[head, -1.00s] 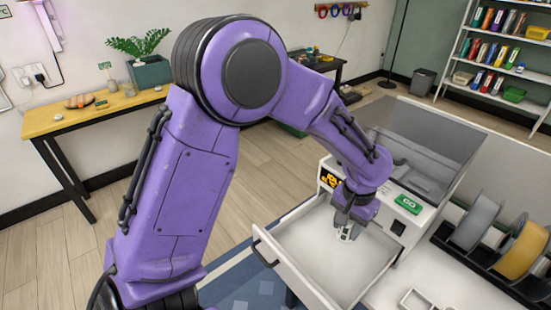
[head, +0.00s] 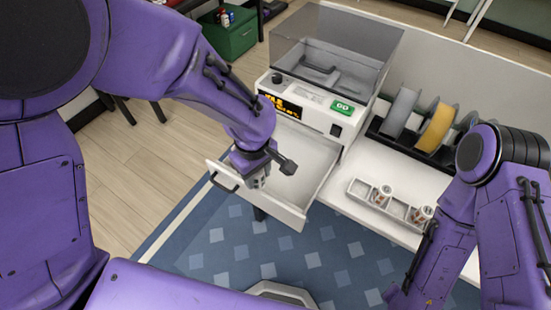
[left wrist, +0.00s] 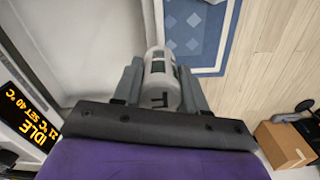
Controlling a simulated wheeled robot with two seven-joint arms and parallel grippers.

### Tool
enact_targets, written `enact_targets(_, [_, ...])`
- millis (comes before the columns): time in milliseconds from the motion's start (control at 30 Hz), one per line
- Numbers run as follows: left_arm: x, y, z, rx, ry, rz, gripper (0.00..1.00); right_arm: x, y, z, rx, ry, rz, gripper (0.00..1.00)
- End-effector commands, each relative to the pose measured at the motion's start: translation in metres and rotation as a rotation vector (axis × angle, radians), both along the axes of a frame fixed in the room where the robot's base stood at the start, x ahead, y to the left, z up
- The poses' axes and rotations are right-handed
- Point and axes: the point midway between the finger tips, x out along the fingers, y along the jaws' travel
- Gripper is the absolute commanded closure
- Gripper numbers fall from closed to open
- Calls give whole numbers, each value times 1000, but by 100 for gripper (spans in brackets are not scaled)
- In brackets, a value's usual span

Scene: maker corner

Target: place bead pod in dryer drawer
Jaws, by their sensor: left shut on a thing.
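The bead pod (left wrist: 161,85) is a small white cylinder with dark marks, between the fingers of my left gripper (left wrist: 160,88) in the left wrist view. In the head view my left gripper (head: 260,178) is shut on it, over the front part of the open dryer drawer (head: 312,180). The arm and fingers hide most of the pod there, and I cannot tell whether it touches the drawer floor. The dryer (head: 325,75) is white with a clear lid. My right arm shows at the right; its gripper is out of view.
A holder tray (head: 360,188) with two more pods (head: 382,195) (head: 421,214) lies on the white bench right of the drawer. Spools (head: 438,128) stand behind it. The dryer's display (left wrist: 28,110) reads IDLE in the left wrist view. Blue rug lies below the drawer.

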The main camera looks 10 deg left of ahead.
Motion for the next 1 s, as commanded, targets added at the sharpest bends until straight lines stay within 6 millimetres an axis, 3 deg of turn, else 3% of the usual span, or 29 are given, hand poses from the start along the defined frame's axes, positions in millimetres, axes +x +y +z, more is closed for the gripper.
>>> enact_targets(267, [77,17,-34,-1,2,-1,89,0,0,13,-1,-1,0,57])
enact_targets(400, [101,23,-67,-1,3,-3,89,0,0,17,0,0,0,57])
enact_targets(633, [124,29,-95,-1,2,-3,89,0,0,21,0,0,0,57])
enact_targets(800, [123,29,-119,0,2,-5,89,0,0,36,-1,-1,0,57])
enact_targets(1000, [124,28,-124,0,-1,-5,89,0,0,34,0,0,0,57])
